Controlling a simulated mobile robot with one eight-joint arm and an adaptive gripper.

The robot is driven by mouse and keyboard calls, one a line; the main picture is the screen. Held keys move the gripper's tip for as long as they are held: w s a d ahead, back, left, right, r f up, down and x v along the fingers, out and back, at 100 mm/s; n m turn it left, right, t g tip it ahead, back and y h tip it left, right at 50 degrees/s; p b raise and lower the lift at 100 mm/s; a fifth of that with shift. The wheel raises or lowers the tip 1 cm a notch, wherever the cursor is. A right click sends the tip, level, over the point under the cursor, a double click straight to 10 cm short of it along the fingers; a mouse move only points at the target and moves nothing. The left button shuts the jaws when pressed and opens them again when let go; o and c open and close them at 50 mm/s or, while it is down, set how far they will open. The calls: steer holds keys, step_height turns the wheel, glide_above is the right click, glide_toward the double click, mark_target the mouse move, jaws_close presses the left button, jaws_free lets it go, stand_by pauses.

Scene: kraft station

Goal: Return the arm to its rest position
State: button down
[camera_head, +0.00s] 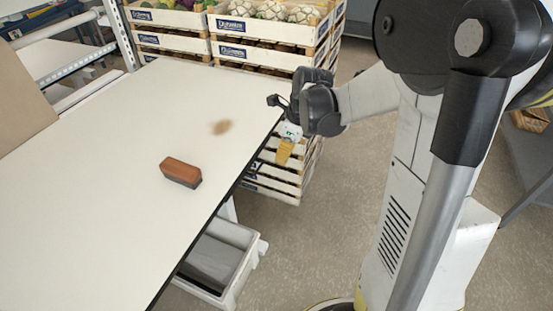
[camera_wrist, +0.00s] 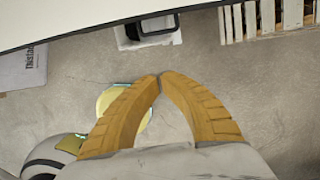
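My gripper (camera_head: 284,152) hangs off the right edge of the white table (camera_head: 90,190), pointing down beside the stacked crates. In the wrist view its two tan fingers (camera_wrist: 160,78) meet at the tips with nothing between them, above the bare floor. My arm is folded close to my body on the right of the head view. A reddish-brown block with a dark lower part (camera_head: 181,172) lies on the table, apart from my gripper.
Stacked crates of vegetables (camera_head: 270,28) stand behind the table, close to my gripper. A light bin (camera_head: 222,262) is under the table's right edge. A cardboard sheet (camera_head: 22,105) is at the far left. Floor (camera_head: 285,245) between table and body is clear.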

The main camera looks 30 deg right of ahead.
steer(key=shift+r, duration=0.25)
steer(key=s+a+r+n+t, duration=0.1)
steer(key=s+a+r+n, duration=0.2)
steer(key=n, duration=0.6)
steer(key=s+a+r+n+t+h, duration=0.1)
steer(key=s+a+r+n+t, duration=0.1)
steer(key=s+n, duration=0.4)
steer(key=s+a+r+n+t, duration=0.2)
steer(key=s+a+r+n, duration=0.3)
steer(key=n, duration=0.8)
steer(key=shift+s+a+h, duration=0.2)
steer(key=shift+a+h, duration=0.2)
steer(key=shift+a, duration=0.3)
